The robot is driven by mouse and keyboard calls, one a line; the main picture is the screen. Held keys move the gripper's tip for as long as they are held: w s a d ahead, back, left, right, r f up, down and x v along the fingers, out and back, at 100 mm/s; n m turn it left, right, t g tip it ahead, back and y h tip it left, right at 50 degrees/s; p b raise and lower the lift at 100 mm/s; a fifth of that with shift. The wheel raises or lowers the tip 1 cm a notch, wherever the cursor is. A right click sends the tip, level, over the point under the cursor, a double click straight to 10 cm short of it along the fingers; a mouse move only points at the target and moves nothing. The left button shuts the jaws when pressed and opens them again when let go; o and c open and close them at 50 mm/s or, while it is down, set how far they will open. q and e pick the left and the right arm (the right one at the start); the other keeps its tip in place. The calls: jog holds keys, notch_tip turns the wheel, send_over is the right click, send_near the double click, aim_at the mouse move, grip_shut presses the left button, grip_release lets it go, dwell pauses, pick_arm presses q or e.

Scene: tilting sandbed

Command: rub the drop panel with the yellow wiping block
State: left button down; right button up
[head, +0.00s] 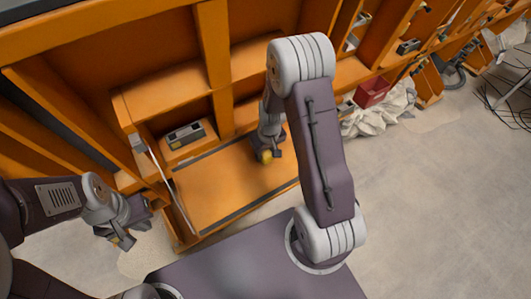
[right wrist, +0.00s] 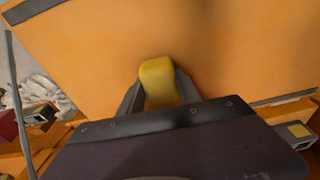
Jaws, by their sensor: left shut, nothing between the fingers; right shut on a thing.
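The drop panel (head: 215,192) is an orange flap folded down flat from the orange bed, with dark strips along its edges. It fills much of the right wrist view (right wrist: 230,45). My right gripper (head: 266,158) is shut on the yellow wiping block (right wrist: 157,80), over the panel's right part. The block's far end is at or very near the panel surface; I cannot tell whether it touches. The block also shows in the head view (head: 264,157), partly hidden by the gripper. My left gripper (head: 122,241) is shut and empty, left of the panel, above the floor.
A grey box with a yellow patch (head: 184,135) sits in the recess behind the panel. A thin rod (head: 168,177) runs along the panel's left side. A red bin (head: 371,92) and a crumpled white sheet (head: 385,115) lie to the right.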

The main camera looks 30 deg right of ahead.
jog(key=r+p, duration=0.2)
jog(key=r, duration=0.3)
jog(key=shift+a+p, duration=0.35)
jog(key=shift+p, duration=0.05)
jog(key=shift+d+r+p, duration=0.25)
jog(key=shift+r+p, duration=0.75)
jog(key=shift+r, duration=0.3)
jog(key=shift+a+r+p, duration=0.1)
jog(key=shift+r+p, duration=0.05)
jog(key=shift+p, duration=0.2)
